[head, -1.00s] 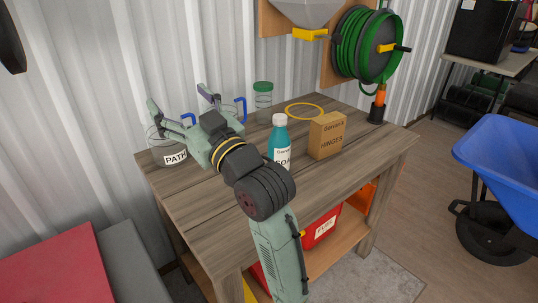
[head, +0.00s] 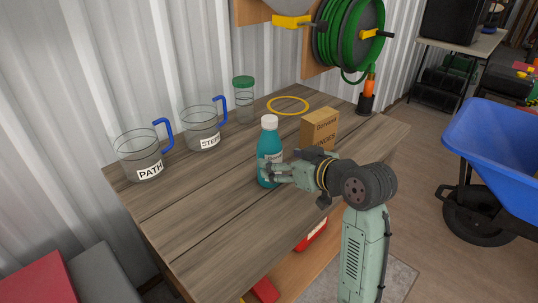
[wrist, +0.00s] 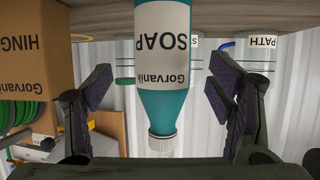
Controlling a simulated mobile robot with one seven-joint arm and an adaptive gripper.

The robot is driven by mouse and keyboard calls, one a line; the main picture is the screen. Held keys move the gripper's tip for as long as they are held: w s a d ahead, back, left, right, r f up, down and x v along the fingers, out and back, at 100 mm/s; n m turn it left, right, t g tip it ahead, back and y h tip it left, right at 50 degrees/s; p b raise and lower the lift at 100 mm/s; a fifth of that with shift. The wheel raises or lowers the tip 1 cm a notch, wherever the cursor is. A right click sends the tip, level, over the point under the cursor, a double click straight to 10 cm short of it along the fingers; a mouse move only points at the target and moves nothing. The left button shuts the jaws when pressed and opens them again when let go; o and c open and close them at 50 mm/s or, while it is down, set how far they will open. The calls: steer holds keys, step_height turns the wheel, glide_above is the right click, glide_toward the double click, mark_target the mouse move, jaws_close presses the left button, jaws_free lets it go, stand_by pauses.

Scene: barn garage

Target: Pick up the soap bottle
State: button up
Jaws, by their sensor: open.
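The teal soap bottle (head: 270,143) with a white cap stands upright on the wooden table. In the wrist view, which is upside down, the bottle (wrist: 163,70) fills the middle, its SOAP label facing the camera and its cap pointing down in the picture. My gripper (head: 268,172) is at the bottle's lower right side in the head view. In the wrist view my gripper (wrist: 158,92) is open, with one finger on each side of the bottle and a visible gap to both.
The hinges box (head: 320,128) stands close to the bottle on the right. The PATH jug (head: 138,158), STEPS jug (head: 202,130), green-lidded jar (head: 243,103) and yellow ring (head: 288,105) are further back. The table's (head: 190,215) front left is clear.

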mark_target(270, 156)
steer(key=p+x, duration=0.1)
steer(key=x, duration=0.4)
steer(key=shift+w+a, duration=0.2)
steer(key=shift+a, duration=0.2)
steer(key=shift+c, duration=0.2)
steer(key=c, duration=1.1)
steer(key=shift+r, duration=0.1)
steer(key=shift+c, duration=0.2)
